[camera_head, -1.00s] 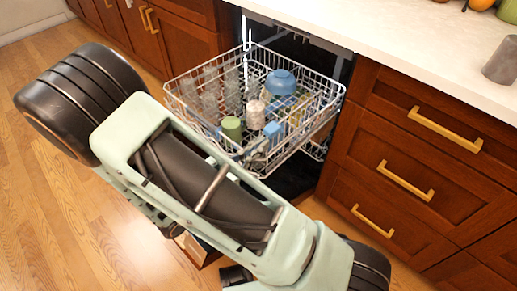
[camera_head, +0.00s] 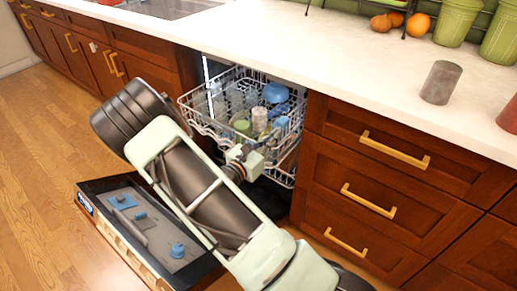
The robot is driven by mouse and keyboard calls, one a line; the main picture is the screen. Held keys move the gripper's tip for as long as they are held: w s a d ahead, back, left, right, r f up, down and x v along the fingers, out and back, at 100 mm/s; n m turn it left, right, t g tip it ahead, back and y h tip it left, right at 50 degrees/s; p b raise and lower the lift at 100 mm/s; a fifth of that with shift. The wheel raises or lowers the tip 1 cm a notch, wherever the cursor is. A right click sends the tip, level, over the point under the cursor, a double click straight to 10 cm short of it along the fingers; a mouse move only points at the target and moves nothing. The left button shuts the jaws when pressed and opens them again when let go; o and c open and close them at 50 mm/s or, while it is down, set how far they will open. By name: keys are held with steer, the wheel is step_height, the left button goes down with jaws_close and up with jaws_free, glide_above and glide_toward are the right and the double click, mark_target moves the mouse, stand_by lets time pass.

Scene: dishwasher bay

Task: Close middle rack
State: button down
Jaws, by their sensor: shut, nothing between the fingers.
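The middle rack (camera_head: 208,127) is a white wire rack in the open dishwasher. It still sticks out past the counter edge. It holds a blue bowl (camera_head: 275,93), a pale cup (camera_head: 259,119), a green cup (camera_head: 242,127) and clear glasses (camera_head: 217,104). My gripper (camera_head: 248,158) is shut and empty at the rack's front, low on its near side. My arm hides part of it, and I cannot tell whether it touches the rack.
The open dishwasher door (camera_head: 140,227) lies low at the left, partly under my arm. Drawers with gold handles (camera_head: 395,150) stand at the right. The counter (camera_head: 330,55) overhangs the bay; a grey cup (camera_head: 441,83) stands on it. Floor at the left is free.

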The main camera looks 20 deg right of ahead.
mark_target(297, 115)
steer(key=x, duration=1.4)
steer(key=shift+d, duration=0.1)
